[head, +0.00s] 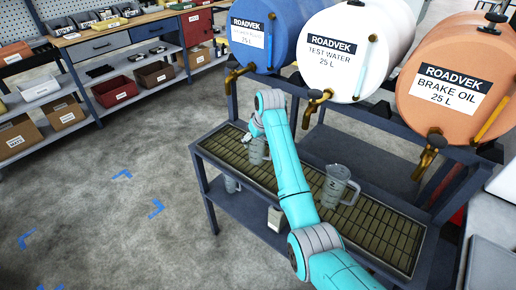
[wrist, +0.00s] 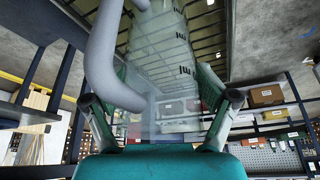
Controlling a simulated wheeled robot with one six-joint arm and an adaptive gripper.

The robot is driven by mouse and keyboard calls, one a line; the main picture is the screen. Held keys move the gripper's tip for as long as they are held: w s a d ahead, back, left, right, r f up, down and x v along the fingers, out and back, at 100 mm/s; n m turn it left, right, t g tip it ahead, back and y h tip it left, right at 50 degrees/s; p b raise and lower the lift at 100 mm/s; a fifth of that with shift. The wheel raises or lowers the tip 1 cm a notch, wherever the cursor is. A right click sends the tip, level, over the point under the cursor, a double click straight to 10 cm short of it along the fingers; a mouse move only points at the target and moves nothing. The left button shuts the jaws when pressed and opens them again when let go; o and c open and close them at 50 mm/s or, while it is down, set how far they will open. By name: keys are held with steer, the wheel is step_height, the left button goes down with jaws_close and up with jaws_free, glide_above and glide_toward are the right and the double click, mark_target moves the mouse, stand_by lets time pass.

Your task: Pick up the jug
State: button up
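Two clear grey measuring jugs stand on the slatted drip tray (head: 386,226) of the drum stand. The left jug (head: 258,152) is under the blue drum's tap, partly hidden by my arm. The right jug (head: 338,186) stands upright below the white drum, with its handle to the right. My gripper (head: 250,134) is at the left jug. In the wrist view, a see-through jug (wrist: 168,75) fills the space between the spread fingers of my gripper (wrist: 164,100), and its handle (wrist: 103,50) is at the left. Whether the fingers touch it is unclear.
Blue, white and orange drums with brass taps (head: 316,100) hang above the tray, close to my arm. Another vessel (head: 231,184) is on the lower shelf. A workbench with bins (head: 114,91) stands at the back left. The floor (head: 110,200) at left is clear.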

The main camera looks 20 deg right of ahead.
steer(key=shift+s+f, duration=0.15)
steer(key=shift+f, duration=0.1)
